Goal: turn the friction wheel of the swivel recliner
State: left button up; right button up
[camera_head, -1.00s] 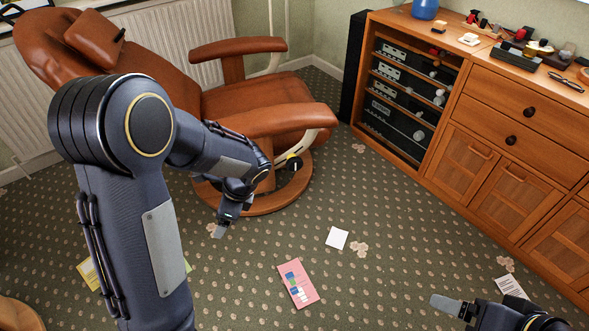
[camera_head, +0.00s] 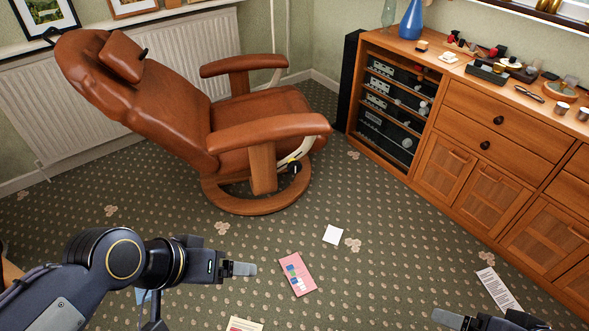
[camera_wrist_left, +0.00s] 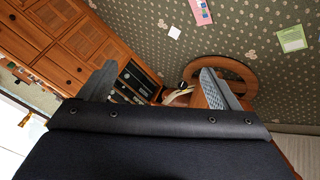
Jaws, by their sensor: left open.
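The brown leather swivel recliner (camera_head: 262,135) stands on its round wooden base, backrest leaning left. The friction wheel (camera_head: 295,167), a small black round knob, sits on the recliner's side below the near armrest. It also shows in the left wrist view (camera_wrist_left: 182,86), beyond and between my fingers. My left gripper (camera_head: 245,269) is low at the front left, well apart from the wheel. In the left wrist view my left gripper (camera_wrist_left: 158,68) has its fingers spread with nothing between them. My right gripper (camera_head: 447,318) is at the bottom edge, partly cut off; its opening is unclear.
A wooden sideboard (camera_head: 440,170) with stereo units stands at the right, with small items on top. A pink booklet (camera_head: 297,274), a white note (camera_head: 333,235) and a printed sheet (camera_head: 497,289) lie on the carpet. A radiator (camera_head: 60,110) is behind the recliner.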

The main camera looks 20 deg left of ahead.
aim_at(293, 167)
jog(key=i+j+u, duration=0.75)
jog(key=i, duration=0.2)
jog(key=i+j+u, duration=0.25)
jog(key=i, duration=0.2)
jog(key=l, duration=0.1)
